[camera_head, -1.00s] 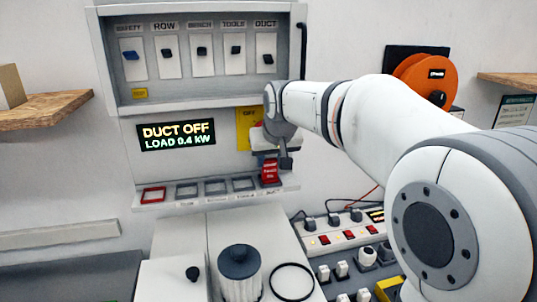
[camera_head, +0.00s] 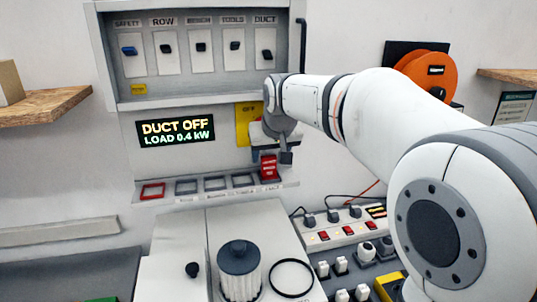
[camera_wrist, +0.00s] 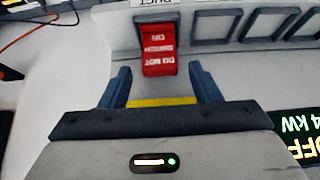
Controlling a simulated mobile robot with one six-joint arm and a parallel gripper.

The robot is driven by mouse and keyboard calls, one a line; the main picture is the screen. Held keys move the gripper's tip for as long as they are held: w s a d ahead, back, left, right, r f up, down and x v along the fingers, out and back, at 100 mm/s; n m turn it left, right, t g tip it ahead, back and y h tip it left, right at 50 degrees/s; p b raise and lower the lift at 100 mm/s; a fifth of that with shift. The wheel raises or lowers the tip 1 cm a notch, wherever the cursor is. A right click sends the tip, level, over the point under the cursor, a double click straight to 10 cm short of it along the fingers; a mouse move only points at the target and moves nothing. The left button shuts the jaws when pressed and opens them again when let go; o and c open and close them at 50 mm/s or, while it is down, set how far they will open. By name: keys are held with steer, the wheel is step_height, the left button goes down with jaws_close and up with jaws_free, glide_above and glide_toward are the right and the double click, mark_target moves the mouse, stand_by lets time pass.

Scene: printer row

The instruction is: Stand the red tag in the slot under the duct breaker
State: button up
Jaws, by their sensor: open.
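The red tag (camera_head: 269,168) stands at the slot under the DUCT label, at the right end of the row of frames on the panel's ledge. It also shows in the wrist view (camera_wrist: 158,52), upside down, with white lettering. My gripper (camera_wrist: 160,80) is open, with its two blue fingers apart and nothing between the pads. The tag is just beyond the fingertips, and I see gaps on both sides. In the head view my gripper (camera_head: 270,152) is just above and behind the tag, partly hidden by my wrist. The duct breaker (camera_head: 267,54) has its lever down.
The display (camera_head: 176,131) reads DUCT OFF, LOAD 0.4 kW. A yellow sign (camera_head: 243,124) hangs behind my gripper. A filter cartridge (camera_head: 239,272) and a power strip (camera_head: 340,232) are below.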

steer(key=v, duration=1.2)
steer(key=s+d+f+g, duration=0.1)
steer(key=s+d+f, duration=0.2)
steer(key=s+f, duration=0.4)
steer(key=s+d+f+m+g, duration=0.1)
steer(key=s+d+f, duration=0.3)
steer(key=s+f, duration=0.4)
steer(key=s+d+f+m+g+h, duration=0.1)
steer(key=s+d+f, duration=0.2)
steer(key=s+f, duration=0.4)
step_height(320, 180, down, 3)
steer(key=shift+s+d+f+b, duration=0.1)
steer(key=shift+s+d+b, duration=0.15)
steer(key=shift+b, duration=0.2)
steer(key=shift+w, duration=0.1)
